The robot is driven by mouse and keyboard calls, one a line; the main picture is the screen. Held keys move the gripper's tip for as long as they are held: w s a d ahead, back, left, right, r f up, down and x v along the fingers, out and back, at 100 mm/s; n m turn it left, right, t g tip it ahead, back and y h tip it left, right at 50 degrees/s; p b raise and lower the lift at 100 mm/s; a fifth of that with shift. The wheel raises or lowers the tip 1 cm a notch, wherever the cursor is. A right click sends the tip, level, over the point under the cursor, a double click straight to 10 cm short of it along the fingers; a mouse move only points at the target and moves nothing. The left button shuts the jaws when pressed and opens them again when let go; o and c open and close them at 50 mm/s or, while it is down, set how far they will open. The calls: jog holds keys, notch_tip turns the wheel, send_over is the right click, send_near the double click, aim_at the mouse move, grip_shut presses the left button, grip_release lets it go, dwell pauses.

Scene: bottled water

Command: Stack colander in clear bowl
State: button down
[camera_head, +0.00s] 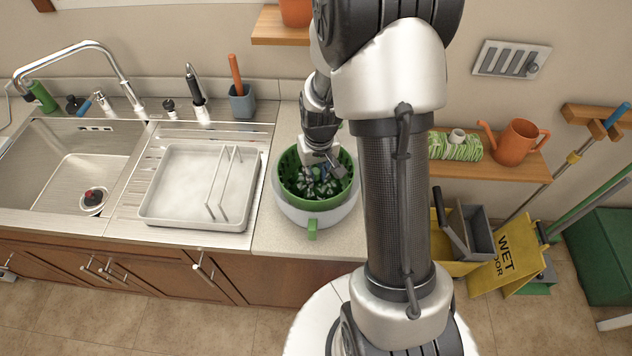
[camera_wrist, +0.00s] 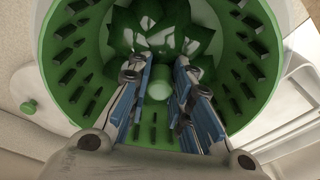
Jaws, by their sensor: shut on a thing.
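The green colander (camera_head: 311,203) is over the clear bowl (camera_head: 329,218) on the counter, its lower part within the whitish bowl rim. My gripper (camera_head: 328,165) points down inside the colander. Whether the colander rests on the bowl's bottom is hidden.
A white dish tray (camera_head: 160,221) with a rack stands left on the drainboard, beside the sink (camera_head: 60,160). A blue-grey cup (camera_head: 243,103) stands behind. A shelf (camera_head: 500,172) with an orange watering can (camera_head: 515,142) is to the right. Bare counter (camera_head: 268,235) shows around the bowl.

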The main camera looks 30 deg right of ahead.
aim_at(316, 187)
jog(key=shift+f+b, duration=0.3)
jog(key=shift+f, duration=1.5)
jog(key=shift+f+b, duration=0.3)
jog(key=shift+f, duration=0.05)
jog(key=c, duration=1.4)
grip_release()
jog(key=shift+c, duration=0.2)
jog(key=shift+r, duration=0.15)
